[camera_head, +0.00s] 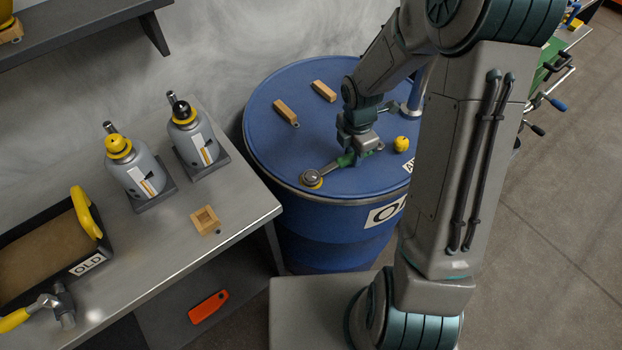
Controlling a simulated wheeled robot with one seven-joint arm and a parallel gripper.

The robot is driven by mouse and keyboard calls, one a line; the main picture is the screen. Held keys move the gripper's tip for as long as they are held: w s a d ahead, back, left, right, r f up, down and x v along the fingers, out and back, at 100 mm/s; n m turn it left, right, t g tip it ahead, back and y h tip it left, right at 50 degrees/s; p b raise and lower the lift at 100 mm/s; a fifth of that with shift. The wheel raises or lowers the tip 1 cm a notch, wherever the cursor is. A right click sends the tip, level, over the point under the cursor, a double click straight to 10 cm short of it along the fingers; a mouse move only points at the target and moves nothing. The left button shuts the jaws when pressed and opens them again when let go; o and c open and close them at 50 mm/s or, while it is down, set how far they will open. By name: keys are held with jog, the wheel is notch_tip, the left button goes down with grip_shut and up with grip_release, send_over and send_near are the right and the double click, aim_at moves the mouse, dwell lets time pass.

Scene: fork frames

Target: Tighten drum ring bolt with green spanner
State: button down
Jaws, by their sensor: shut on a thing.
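A blue drum (268,112) stands in the middle with its flat lid facing up. My gripper (358,154) is over the front part of the lid, shut on the green grip of a spanner (332,167). The spanner's grey shaft lies low over the lid and points left towards the front rim. Its head is at a round grey bolt (311,177) with a yellow ring around its base. I cannot tell whether the spanner's jaw is fully seated on the bolt. My wrist hides part of the green grip.
Two wooden blocks (285,112) and a small yellow object (401,144) lie on the lid. A metal bench (240,217) at left holds two grey bottles (139,172), a wooden box (205,220), a tray marked OLD (90,262) and a hammer (62,305).

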jog(key=shift+s+d+m, duration=0.2)
jog(key=shift+s+m, duration=0.35)
jog(key=shift+s, duration=0.05)
jog(key=shift+s+d+m, duration=0.15)
jog(key=shift+s+m, duration=0.4)
dwell(0.7)
jog(key=shift+s+d+m+b, duration=0.1)
jog(key=shift+s+m+b, duration=0.7)
jog(key=shift+s+m, duration=1.05)
dwell(0.7)
jog(key=shift+w+n+p, duration=0.55)
jog(key=shift+w+n, duration=0.15)
jog(key=shift+n, duration=0.05)
dwell(0.3)
jog(key=c, duration=1.7)
grip_release()
grip_shut()
jog(key=shift+w+d, duration=0.1)
jog(key=shift+w, duration=0.15)
jog(key=shift+r+p, duration=0.4)
jog(key=shift+p, duration=0.45)
